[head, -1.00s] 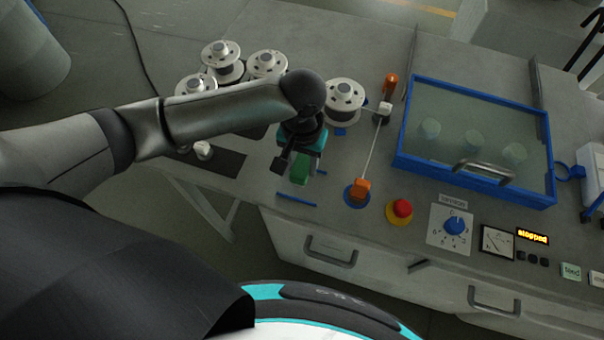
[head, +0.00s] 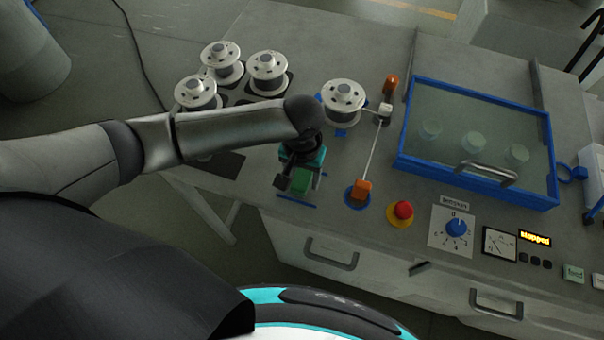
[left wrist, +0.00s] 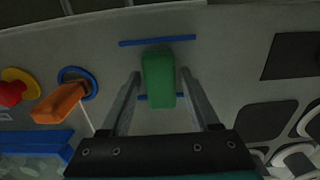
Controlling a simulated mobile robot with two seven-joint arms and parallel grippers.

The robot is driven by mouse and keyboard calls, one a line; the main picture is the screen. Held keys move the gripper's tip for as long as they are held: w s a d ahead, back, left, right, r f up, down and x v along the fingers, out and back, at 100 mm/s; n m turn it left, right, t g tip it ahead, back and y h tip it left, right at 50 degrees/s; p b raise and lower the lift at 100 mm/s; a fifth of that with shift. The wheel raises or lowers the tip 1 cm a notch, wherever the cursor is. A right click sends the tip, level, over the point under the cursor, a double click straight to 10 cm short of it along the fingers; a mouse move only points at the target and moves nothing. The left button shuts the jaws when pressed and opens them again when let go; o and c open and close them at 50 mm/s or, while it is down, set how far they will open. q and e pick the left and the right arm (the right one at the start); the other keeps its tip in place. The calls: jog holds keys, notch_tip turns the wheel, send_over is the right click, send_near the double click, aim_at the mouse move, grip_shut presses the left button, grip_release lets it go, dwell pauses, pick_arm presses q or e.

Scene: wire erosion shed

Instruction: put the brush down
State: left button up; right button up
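The brush shows as a green block (left wrist: 159,78), upright or lying I cannot tell, near the bench's front edge. It also shows in the head view (head: 301,181). It sits at a pair of blue strips (left wrist: 157,41); one strip is just past its far end, the other passes behind it. My left gripper (left wrist: 161,73) has its two fingers apart, one on each side of the brush, with bare bench visible between fingers and brush. In the head view my left gripper (head: 298,172) hides part of the brush. My right gripper is not in view.
White spools (head: 343,100) stand behind my left gripper. To the right are an orange-handled lever (head: 361,189), a red button (head: 403,210), a blue dial (head: 456,227) and a blue-framed clear-lidded box (head: 470,140). Bench around the blue strips is mostly clear.

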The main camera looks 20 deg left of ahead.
aim_at(302, 177)
pick_arm(q)
jog(key=shift+o, duration=0.7)
notch_tip(302, 177, up, 12)
jog(key=p, duration=0.1)
jog(key=shift+r+p, duration=0.2)
jog(key=shift+p, duration=0.15)
